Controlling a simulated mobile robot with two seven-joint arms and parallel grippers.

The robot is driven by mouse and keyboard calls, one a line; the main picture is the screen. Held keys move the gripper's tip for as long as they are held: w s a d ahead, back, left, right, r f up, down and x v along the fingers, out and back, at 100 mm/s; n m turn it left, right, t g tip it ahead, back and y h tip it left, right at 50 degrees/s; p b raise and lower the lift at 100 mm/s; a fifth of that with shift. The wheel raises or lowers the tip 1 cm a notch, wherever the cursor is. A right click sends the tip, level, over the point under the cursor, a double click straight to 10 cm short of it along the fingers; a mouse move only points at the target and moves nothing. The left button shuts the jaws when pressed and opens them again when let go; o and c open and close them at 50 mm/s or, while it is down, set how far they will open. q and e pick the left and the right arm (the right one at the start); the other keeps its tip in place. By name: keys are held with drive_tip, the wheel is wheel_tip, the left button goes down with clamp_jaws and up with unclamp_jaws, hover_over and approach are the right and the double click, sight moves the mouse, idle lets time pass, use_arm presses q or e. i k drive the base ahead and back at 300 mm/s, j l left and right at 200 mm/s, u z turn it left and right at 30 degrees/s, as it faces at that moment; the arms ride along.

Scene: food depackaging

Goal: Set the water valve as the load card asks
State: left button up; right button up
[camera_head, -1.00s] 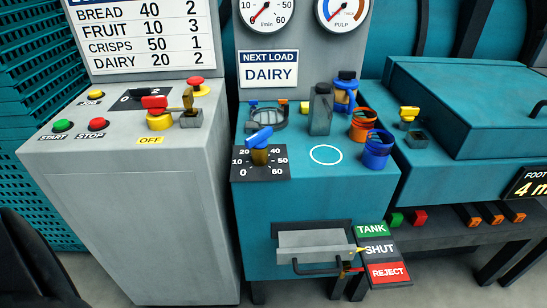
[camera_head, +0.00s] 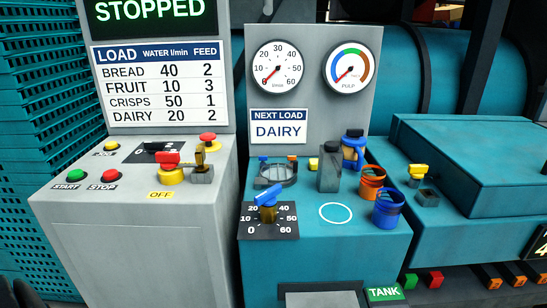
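The water valve (camera_head: 267,200) has a blue lever on a brass-yellow stem. It stands on a black dial plate (camera_head: 284,233) marked from 0 to 60. The lever lies slanted, its right end higher in the picture; I cannot tell exactly which mark it points to. The NEXT LOAD card (camera_head: 279,127) reads DAIRY. The load table (camera_head: 156,87) gives DAIRY water 20 l/min and feed 2. The l/min gauge (camera_head: 277,66) has its red needle near 0. Neither of my grippers is in view.
The display (camera_head: 150,10) reads STOPPED. The grey console (camera_head: 130,230) at left carries start and stop buttons, a red-handled switch (camera_head: 169,168) at OFF and a red mushroom button (camera_head: 207,139). A grey bottle (camera_head: 329,168) and orange and blue cups (camera_head: 387,209) stand right of the valve.

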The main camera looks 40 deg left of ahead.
sight(268, 197)
drive_tip(key=u, duration=1.85)
drive_tip(key=l, duration=0.15)
